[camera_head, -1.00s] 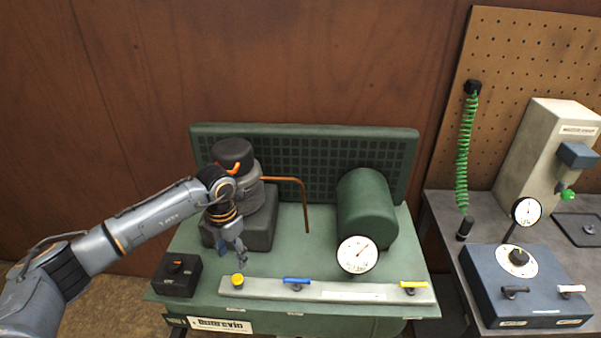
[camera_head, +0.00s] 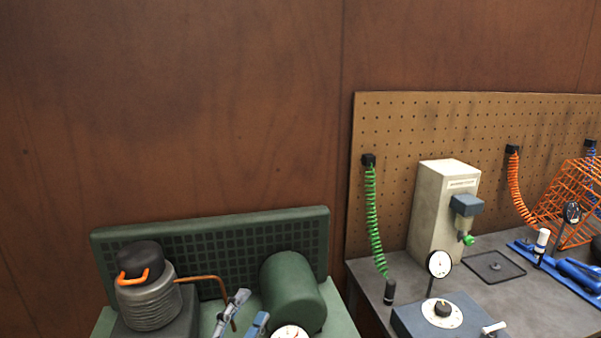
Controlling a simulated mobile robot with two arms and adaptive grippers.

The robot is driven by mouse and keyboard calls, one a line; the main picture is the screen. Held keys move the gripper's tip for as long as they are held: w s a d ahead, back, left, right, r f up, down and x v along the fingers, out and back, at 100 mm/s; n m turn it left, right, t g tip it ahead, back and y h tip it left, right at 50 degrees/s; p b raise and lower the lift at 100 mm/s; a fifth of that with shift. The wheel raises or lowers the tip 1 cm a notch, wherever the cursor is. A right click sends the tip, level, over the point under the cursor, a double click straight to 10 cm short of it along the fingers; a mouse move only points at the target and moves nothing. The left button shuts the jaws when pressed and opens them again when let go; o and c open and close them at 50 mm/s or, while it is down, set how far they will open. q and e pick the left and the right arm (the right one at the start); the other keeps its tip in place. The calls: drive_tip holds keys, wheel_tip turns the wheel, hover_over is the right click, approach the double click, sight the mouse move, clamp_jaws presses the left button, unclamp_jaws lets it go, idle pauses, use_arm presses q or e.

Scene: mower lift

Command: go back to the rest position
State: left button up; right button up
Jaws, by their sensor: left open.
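My left gripper (camera_head: 250,306) shows only as its fingers at the bottom edge of the head view. They stand apart, with nothing seen between them. The rest of my left arm is out of frame. The fingers appear in front of the green machine, between the ribbed grey motor with a black cap and orange handle (camera_head: 148,300) and the green cylinder tank (camera_head: 292,291). I cannot tell how far they are from the machine. My right gripper is not in view.
A copper pipe (camera_head: 208,278) runs from the motor near the fingers. A dark green grille (camera_head: 220,250) stands behind. On the right, a grey bench (camera_head: 560,310) holds a blue gauge box (camera_head: 450,316), a beige dispenser (camera_head: 440,210) and an orange wire basket (camera_head: 570,205).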

use_arm(q)
drive_tip(key=s+a+f+n+g+y, duration=0.35)
drive_tip(key=a+f+n+y, duration=0.2)
drive_tip(key=f+n, duration=0.2)
drive_tip(key=s+a+f+n+g+y, duration=0.3)
drive_tip(key=s+a+f+n+y, duration=0.2)
drive_tip(key=a+f+n, duration=0.25)
drive_tip(key=s+d+f+n+g+h, duration=0.1)
drive_tip(key=s+f+g, duration=0.35)
drive_tip(key=s, duration=0.45)
drive_tip(key=s+d+f+n+g+h, duration=0.1)
drive_tip(key=s+f+g, duration=0.35)
drive_tip(key=s, duration=0.45)
wheel_tip(320, 180, down, 30)
drive_tip(key=s+g+b, duration=0.1)
drive_tip(key=s+b, duration=0.1)
drive_tip(key=b, duration=0.1)
drive_tip(key=s+a+f+g+b, duration=0.1)
drive_tip(key=s+a+f, duration=0.2)
drive_tip(key=s+f, duration=1.3)
drive_tip(key=shift+s+f+m+y, duration=0.3)
drive_tip(key=shift+s+f+y, duration=0.1)
drive_tip(key=shift+f, duration=0.1)
